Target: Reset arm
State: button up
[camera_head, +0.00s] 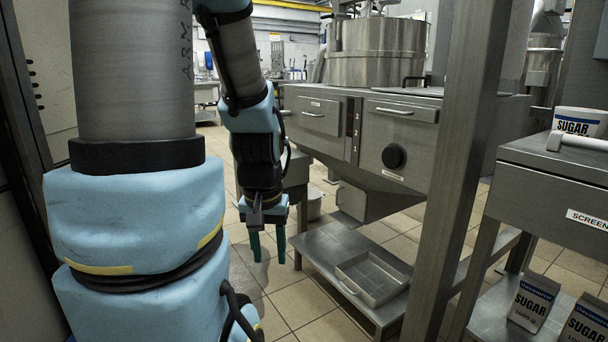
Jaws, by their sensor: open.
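My gripper (268,246) hangs at the end of my arm, pointing down, left of the middle of the head view. Its two dark green fingers are apart, with nothing between them. It is in the air in front of the tiled floor, just left of a low metal platform. My arm's large grey and blue links fill the left side of the view and hide what is behind them.
A steel mixer (376,52) stands above a cabinet with a black knob. A shallow tray (372,278) lies on the low platform (325,247). A steel post (458,170) rises right of centre. Sugar packs (533,302) stand on a lower shelf, and a sugar container (578,122) stands above.

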notch_tip(320, 180, up, 23)
jog(key=p, duration=2.1)
